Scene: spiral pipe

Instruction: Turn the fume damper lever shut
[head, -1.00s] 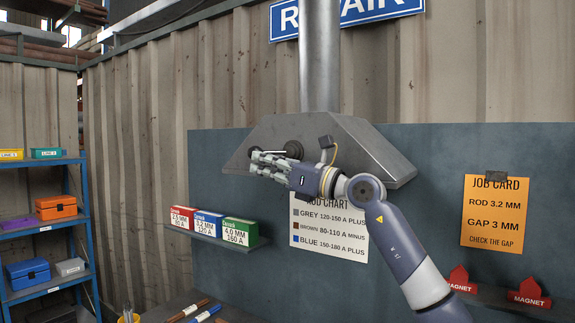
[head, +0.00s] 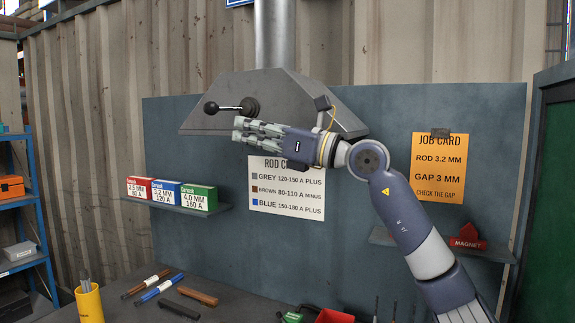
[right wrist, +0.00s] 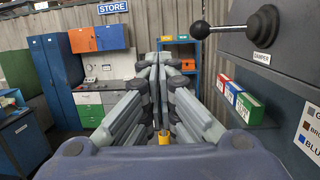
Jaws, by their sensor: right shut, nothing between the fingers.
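The fume damper lever (head: 230,108) is a short rod with a black ball knob at its left end and a dark round hub at its right. It sits on the front of the grey metal hood (head: 300,95) and points left, about level. It also shows in the right wrist view (right wrist: 228,29), above a DAMPER label. My right gripper (head: 238,128) is shut and empty, just below the lever in the head view, with its fingers pointing left. In the right wrist view its fingers (right wrist: 160,68) meet left of the knob, with a visible gap. My left gripper is out of view.
A rod chart (head: 287,188) hangs below the hood. A small shelf (head: 190,208) holds red, blue and green boxes at the left. An orange job card (head: 440,167) is at the right. Rods lie on the bench (head: 235,290). The space left of the hood is clear.

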